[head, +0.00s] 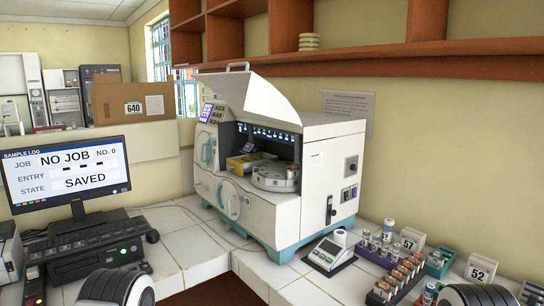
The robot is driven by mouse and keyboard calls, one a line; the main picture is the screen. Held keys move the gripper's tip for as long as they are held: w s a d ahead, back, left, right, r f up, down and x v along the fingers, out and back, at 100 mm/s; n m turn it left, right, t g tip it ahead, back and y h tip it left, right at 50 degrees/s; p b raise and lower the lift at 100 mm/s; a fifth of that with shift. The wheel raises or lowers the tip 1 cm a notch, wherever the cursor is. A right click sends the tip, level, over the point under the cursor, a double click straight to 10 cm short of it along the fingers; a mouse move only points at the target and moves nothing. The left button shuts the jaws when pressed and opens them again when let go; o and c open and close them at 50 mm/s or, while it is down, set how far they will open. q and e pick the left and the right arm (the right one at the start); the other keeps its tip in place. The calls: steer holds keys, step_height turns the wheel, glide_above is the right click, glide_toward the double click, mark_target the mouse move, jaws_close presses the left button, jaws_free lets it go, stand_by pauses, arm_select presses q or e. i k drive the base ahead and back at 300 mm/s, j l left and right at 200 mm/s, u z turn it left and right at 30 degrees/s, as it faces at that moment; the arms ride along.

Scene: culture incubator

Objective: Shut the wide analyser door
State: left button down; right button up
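The white analyser (330,170) stands on the tiled bench in the middle of the head view, on a teal base. Its wide door (268,100) appears as a white curved panel tilted up above the front opening, so it stands open. A grey bar handle (237,66) shows at the top. Through the opening I see a round carousel (275,177) and a yellow item (238,164). Neither of my grippers shows; only rounded white and black parts of my arms are at the bottom edge, well apart from the door.
A monitor (65,172) and keyboard (85,242) are at the left. A small white device (330,252), tube racks (398,280) and numbered cards (481,270) stand at the right front. A wooden shelf (400,58) hangs above the analyser. Bare tiles (190,245) lie in front of the analyser's left side.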

mark_target(242, 93)
steer(key=i+j, duration=0.55)
steer(key=i+j+z, duration=0.1)
steer(key=i+z, duration=0.2)
steer(key=k, duration=0.05)
